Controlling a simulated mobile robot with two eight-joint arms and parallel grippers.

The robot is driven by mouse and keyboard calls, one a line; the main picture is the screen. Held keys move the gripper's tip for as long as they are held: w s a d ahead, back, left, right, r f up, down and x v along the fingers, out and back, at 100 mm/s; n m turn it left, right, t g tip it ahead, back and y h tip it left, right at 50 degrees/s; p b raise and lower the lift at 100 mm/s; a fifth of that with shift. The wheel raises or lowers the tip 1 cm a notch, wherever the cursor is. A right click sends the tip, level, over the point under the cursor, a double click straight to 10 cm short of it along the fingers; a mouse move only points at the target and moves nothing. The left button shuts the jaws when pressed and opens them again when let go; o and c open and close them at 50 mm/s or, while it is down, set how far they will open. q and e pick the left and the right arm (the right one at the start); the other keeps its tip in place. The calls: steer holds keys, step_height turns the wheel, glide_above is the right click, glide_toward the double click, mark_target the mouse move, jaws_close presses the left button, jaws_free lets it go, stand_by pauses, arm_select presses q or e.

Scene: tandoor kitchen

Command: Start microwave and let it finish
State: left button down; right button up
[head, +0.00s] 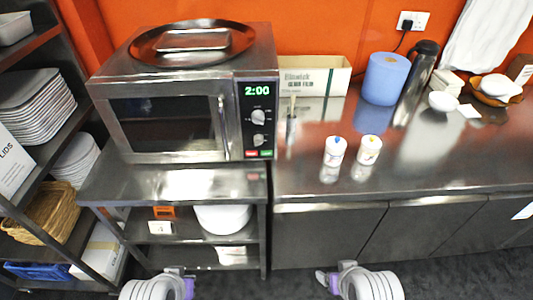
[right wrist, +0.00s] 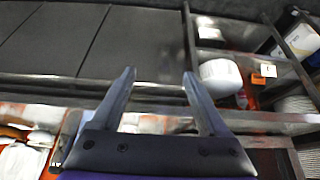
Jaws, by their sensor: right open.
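The steel microwave (head: 185,95) stands on a steel table against the orange wall, its door (head: 165,122) shut. Its display (head: 257,91) reads 2:00 in green. My right gripper (right wrist: 157,78) is open and empty in the right wrist view, away from the microwave; the microwave front is not clearly seen there. In the head view my left gripper (head: 186,284) shows only as a small purple and grey part at the bottom edge, well below the microwave; its fingers cannot be made out.
A round tray (head: 150,50) lies on the microwave. Right of it, the counter (head: 430,165) holds two white shakers (head: 334,150), a film box (head: 337,75), a blue roll (head: 386,78) and a dark flask (head: 415,85). A plate shelf (head: 75,115) stands left. The table's front strip (head: 170,182) is bare.

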jaws_close()
stand_by(0.4)
stand_by(1.4)
